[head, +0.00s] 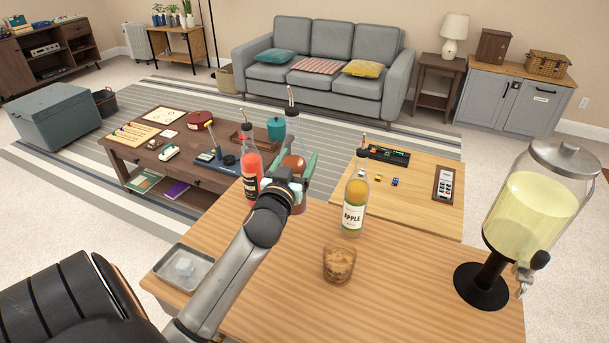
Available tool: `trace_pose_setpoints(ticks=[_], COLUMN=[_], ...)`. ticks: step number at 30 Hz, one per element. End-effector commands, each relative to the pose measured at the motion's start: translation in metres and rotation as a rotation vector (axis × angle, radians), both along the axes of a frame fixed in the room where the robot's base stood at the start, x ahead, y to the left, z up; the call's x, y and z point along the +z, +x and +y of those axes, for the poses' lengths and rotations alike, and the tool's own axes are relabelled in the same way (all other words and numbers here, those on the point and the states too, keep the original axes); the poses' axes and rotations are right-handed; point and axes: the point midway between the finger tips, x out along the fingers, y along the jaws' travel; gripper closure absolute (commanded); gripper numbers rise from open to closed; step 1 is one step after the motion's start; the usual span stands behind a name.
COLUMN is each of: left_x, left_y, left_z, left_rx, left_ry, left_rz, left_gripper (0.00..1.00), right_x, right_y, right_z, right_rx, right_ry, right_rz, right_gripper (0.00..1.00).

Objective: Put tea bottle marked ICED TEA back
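I cannot tell whether the bottle's base touches the counter. My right gripper is not in view.
A red-orange bottle (251,170) stands just left of the held bottle. A yellow bottle marked APPLE (355,200), a glass of amber drink (339,264) and a drink dispenser (527,215) stand to the right. An ice tray (178,279) is at left. The middle front counter (410,300) is clear.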

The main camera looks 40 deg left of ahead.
Motion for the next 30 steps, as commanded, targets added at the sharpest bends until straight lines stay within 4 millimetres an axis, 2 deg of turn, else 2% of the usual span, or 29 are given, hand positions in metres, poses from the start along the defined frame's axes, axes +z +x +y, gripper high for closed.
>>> trace_pose_setpoints(ticks=[6,9,15,23,27,30], left_x=[-0.014,-0.035,-0.060,-0.072,-0.094,-0.102], left_y=[0.036,0.047,0.065,0.075,0.076,0.076], left_z=[0.021,0.027,0.037,0.043,0.043,0.043], left_rx=[0.000,-0.001,-0.001,-0.002,-0.002,-0.001], left_ry=[0.004,0.001,0.001,0.003,0.000,0.002], left_rz=[-0.007,-0.005,-0.007,-0.008,-0.004,-0.006], left_gripper=[1.00,1.00,1.00,1.00,1.00,1.00], right_x=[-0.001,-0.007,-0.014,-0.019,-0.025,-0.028], right_y=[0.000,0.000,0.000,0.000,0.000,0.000], right_z=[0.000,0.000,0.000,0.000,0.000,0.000], right_rx=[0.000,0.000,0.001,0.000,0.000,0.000], right_ry=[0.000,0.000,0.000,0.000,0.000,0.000], right_rz=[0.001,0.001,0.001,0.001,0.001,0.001], right_gripper=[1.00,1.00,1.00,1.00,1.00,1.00])
